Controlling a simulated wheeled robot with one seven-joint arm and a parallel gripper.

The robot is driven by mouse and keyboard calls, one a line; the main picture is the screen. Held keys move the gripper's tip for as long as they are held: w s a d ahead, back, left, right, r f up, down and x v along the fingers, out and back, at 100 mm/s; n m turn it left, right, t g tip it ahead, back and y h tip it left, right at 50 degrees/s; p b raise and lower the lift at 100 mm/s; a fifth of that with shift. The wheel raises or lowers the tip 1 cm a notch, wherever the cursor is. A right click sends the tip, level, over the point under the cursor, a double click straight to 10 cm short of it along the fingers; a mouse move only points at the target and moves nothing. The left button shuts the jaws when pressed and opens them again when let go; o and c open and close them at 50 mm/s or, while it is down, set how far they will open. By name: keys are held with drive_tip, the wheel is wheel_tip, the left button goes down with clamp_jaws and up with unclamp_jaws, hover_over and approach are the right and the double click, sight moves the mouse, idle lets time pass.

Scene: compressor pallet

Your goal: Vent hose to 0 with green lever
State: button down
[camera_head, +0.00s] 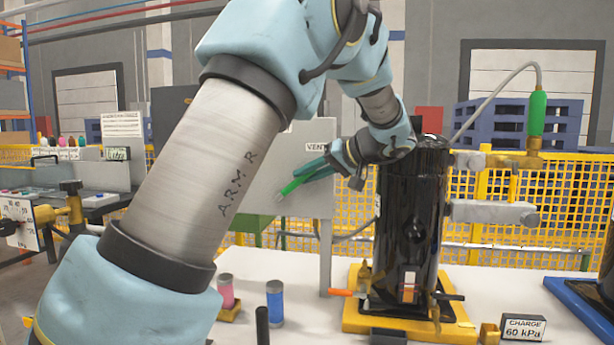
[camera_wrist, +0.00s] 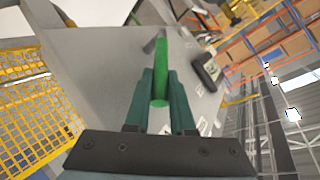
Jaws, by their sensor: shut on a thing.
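The green lever (camera_head: 291,186) sticks out at the front of a grey panel labelled "VENT" (camera_head: 264,170), left of the black compressor. In the wrist view the lever (camera_wrist: 161,66) runs between the two teal fingers of my gripper (camera_wrist: 160,88). My gripper (camera_head: 311,172) is shut on the lever. A grey hose (camera_head: 500,92) rises behind the compressor and arcs to a green handle-shaped fitting (camera_head: 537,113) at the upper right. The lever's pivot is hard to make out.
The black compressor (camera_head: 407,215) stands on a yellow pallet (camera_head: 356,318) close to my wrist. A sign (camera_head: 523,327) reads "CHARGE 60 kPa". Pink (camera_head: 226,292) and blue (camera_head: 274,303) cylinders stand on the white table (camera_head: 290,262). Yellow mesh fencing (camera_head: 490,214) lies behind.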

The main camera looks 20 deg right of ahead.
drive_tip(key=c, duration=0.8)
unclamp_jaws()
drive_tip(key=shift+o, duration=0.2)
drive_tip(key=b+v, duration=0.1)
drive_tip(key=v, duration=0.9)
drive_tip(key=shift+s+d+r, duration=0.2)
drive_tip(key=shift+s, duration=0.1)
